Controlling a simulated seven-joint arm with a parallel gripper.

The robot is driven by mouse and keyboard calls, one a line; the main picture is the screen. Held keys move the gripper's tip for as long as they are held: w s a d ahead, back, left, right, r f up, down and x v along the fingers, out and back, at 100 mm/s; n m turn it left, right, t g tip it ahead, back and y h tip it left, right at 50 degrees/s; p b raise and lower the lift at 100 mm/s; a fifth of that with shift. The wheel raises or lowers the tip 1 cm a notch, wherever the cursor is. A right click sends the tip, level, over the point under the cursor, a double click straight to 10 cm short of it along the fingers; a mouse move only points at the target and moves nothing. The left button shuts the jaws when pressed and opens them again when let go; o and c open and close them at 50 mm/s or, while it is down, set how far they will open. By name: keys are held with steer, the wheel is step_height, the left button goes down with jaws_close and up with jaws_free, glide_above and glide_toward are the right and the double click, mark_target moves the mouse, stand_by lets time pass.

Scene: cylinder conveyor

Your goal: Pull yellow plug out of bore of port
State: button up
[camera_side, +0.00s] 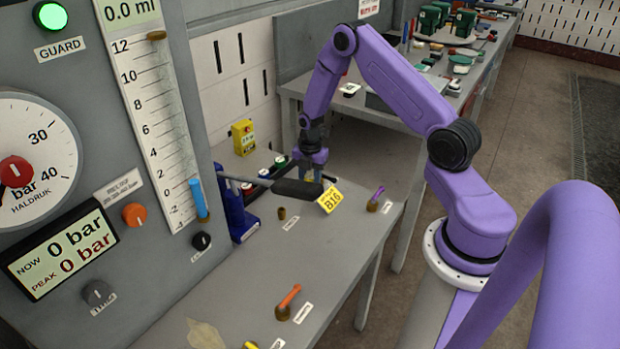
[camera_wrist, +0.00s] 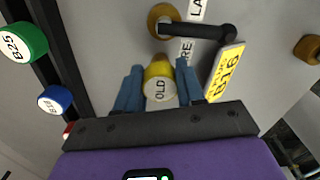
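A yellow cylinder with a pale end face reading "OLD" (camera_wrist: 160,88), which looks like the yellow plug, is between my blue fingers in the wrist view. My gripper (camera_wrist: 159,72) has one finger on each side of it, very near or touching; I cannot tell whether they press on it. In the side view my gripper (camera_side: 308,165) points down at the far part of the bench, partly behind a black handle (camera_side: 297,188). The plug and the port's bore are not clear there.
A yellow tag "B16" (camera_wrist: 225,73) and a black lever on a brass fitting (camera_wrist: 160,20) are close to the fingers. Green (camera_wrist: 22,42) and blue (camera_wrist: 55,98) caps are at left.

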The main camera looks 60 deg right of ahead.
steer(key=o, duration=0.4)
jaws_close()
steer(key=shift+r, duration=0.2)
steer(key=shift+r, duration=0.35)
steer(key=shift+r, duration=0.2)
steer(key=shift+r, duration=0.25)
steer(key=shift+r, duration=0.2)
steer(key=shift+r, duration=0.3)
